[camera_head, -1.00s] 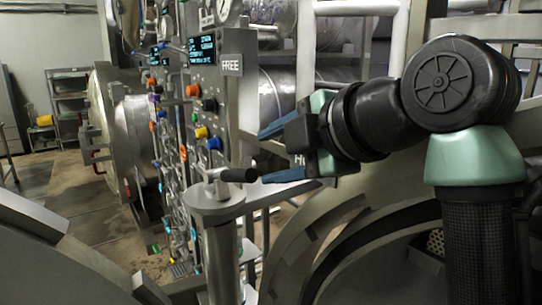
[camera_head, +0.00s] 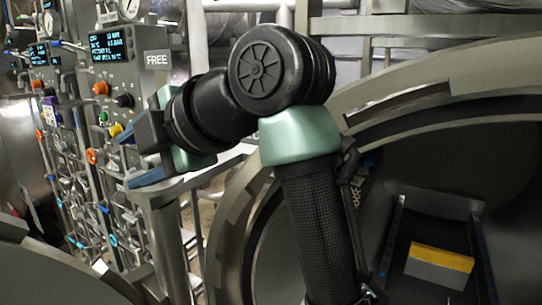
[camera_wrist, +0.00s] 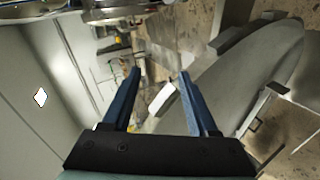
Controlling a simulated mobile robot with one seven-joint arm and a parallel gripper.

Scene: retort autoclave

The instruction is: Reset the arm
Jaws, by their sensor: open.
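My gripper (camera_head: 138,160) is at the end of my raised arm, left of the middle in the head view, with its blue fingers pointing left toward the control panel. In the wrist view its two blue fingers (camera_wrist: 158,80) are spread apart with nothing between them. Below and past the fingers, the wrist view shows the floor and a grey round door edge. In the head view the fingers are near the top of a grey post (camera_head: 165,190); I cannot tell whether they touch it.
A control panel (camera_head: 125,75) with coloured knobs and a FREE sign stands at left. The open round retort vessel (camera_head: 400,100) fills the right, with a yellow-topped grey block (camera_head: 440,263) inside. A grey curved door (camera_head: 45,275) is at lower left; it also shows in the wrist view (camera_wrist: 255,75).

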